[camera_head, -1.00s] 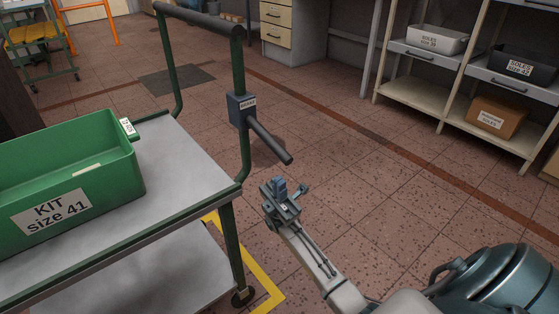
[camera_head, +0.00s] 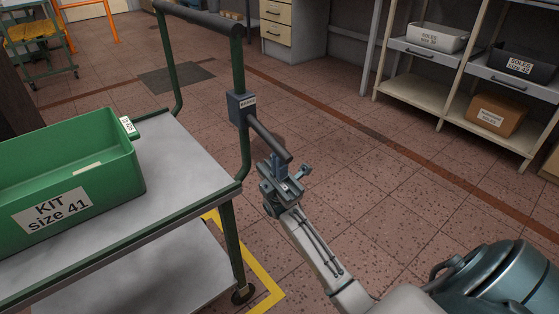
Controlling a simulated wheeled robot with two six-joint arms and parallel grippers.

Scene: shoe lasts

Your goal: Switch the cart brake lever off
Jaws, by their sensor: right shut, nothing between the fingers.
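The cart (camera_head: 190,165) stands at the left with a green frame and grey shelves. A dark blue-grey brake box (camera_head: 241,108) with a small label is fixed to its right handle post. The brake lever (camera_head: 265,136) is a dark bar that slopes down to the right from this box. My right gripper (camera_head: 280,166) is shut and empty. Its fingertips are at the lever's lower end, overlapping it in the picture; I cannot tell whether they touch. My left gripper is not in view.
A green bin (camera_head: 115,165) labelled KIT size 41 sits on the cart's top shelf. A yellow floor marking (camera_head: 262,280) runs by the cart's leg. Shelves with boxes (camera_head: 497,113) stand at the back right. The tiled floor between is clear.

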